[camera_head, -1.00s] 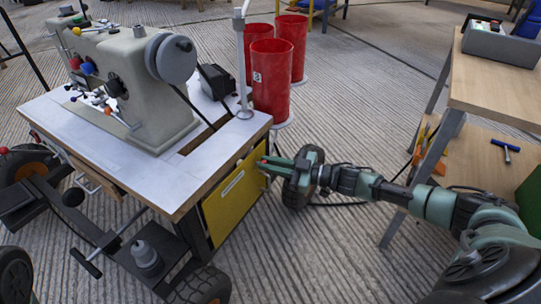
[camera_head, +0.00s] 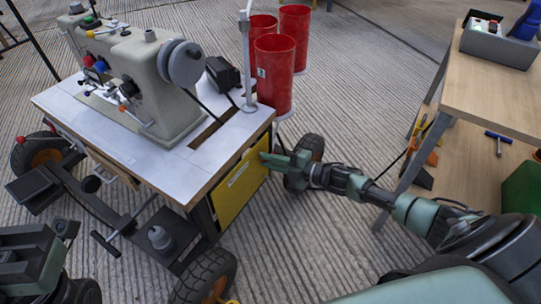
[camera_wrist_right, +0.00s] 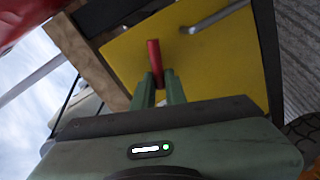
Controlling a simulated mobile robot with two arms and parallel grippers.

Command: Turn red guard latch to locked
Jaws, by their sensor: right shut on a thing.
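The red guard latch (camera_wrist_right: 154,55) shows in the right wrist view as a slim red handle in front of a yellow guard panel (camera_wrist_right: 205,65). My right gripper (camera_wrist_right: 159,84) is shut on its lower end, with one green finger on each side. In the head view the same yellow panel (camera_head: 240,188) hangs on the right side of the sewing machine table. My right gripper (camera_head: 268,158) reaches its upper edge from the right and hides most of the latch. A dark green part, apparently of my left arm, shows at the lower left; no left fingertips are visible.
The sewing machine (camera_head: 143,75) stands on a white-topped wheeled table (camera_head: 215,155). Red bins (camera_head: 275,72) stand behind it. A wooden workbench (camera_head: 490,85) is at the right. Ribbed concrete floor lies open between. A grey metal handle (camera_wrist_right: 215,16) is fixed on the yellow panel.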

